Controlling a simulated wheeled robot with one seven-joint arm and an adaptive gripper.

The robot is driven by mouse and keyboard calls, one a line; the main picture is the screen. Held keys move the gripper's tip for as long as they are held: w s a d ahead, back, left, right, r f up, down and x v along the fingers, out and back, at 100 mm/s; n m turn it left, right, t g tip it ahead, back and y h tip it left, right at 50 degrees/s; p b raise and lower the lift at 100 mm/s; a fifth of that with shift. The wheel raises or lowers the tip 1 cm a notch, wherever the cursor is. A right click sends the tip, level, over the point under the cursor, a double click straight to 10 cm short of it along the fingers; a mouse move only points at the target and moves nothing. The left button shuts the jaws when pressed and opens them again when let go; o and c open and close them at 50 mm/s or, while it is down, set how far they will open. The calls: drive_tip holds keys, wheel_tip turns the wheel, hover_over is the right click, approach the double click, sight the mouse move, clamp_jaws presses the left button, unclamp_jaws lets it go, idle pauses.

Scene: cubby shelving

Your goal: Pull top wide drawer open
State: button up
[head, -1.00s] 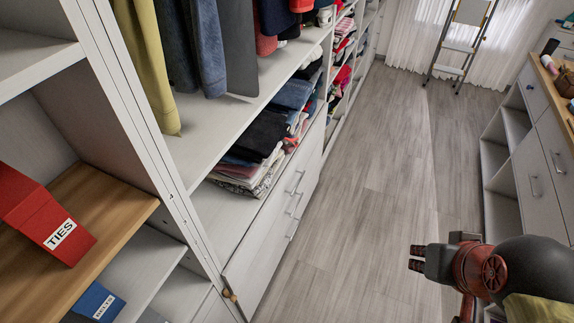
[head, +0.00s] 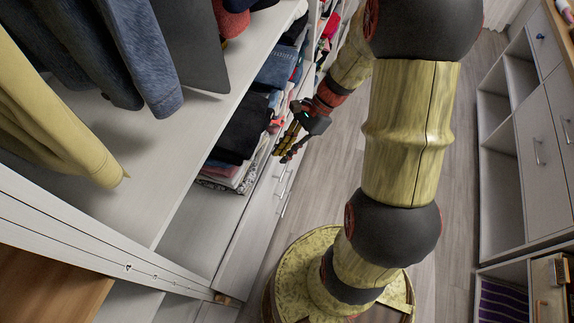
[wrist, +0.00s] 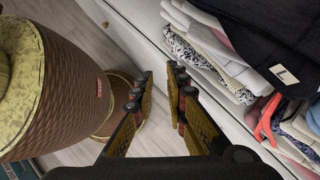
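The wide white drawers are under the shelf of folded clothes in the head view. The top wide drawer front (head: 262,197) carries a thin metal bar handle (head: 283,172), with another handle just below it. My gripper (head: 281,151) is just above and beside the upper handle, near the shelf edge. In the wrist view my gripper (wrist: 160,78) has its two fingers apart with nothing between them. The drawers look closed. No handle shows clearly in the wrist view, so I cannot tell whether a finger touches one.
Folded clothes (head: 240,130) lie on the shelf right above the drawers, close to my fingers. Hanging clothes (head: 60,110) fill the left. A white cabinet (head: 545,160) stands on the right. Wood floor (head: 460,200) lies between.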

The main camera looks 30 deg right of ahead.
drive_tip(key=w+d+f+m+t+y, duration=0.2)
drive_tip(key=d+f+m+t, duration=0.1)
drive_tip(key=f+m, duration=0.5)
drive_tip(key=w+d+f+m+t+y, duration=0.2)
drive_tip(key=d+f+m+t, duration=0.1)
drive_tip(key=f+m, duration=0.4)
drive_tip(key=m+t+h, duration=0.2)
drive_tip(key=m+t, duration=0.4)
drive_tip(key=m, duration=0.6)
approach(287, 165)
drive_tip(key=f+x, duration=0.1)
drive_tip(key=x, duration=0.2)
drive_tip(key=shift+r+b+x, duration=0.2)
drive_tip(key=shift+b+x, duration=0.75)
drive_tip(key=shift+x, duration=2.65)
drive_tip(key=shift+w, duration=0.1)
drive_tip(key=shift+c, duration=0.2)
clamp_jaws()
drive_tip(key=shift+d, duration=0.15)
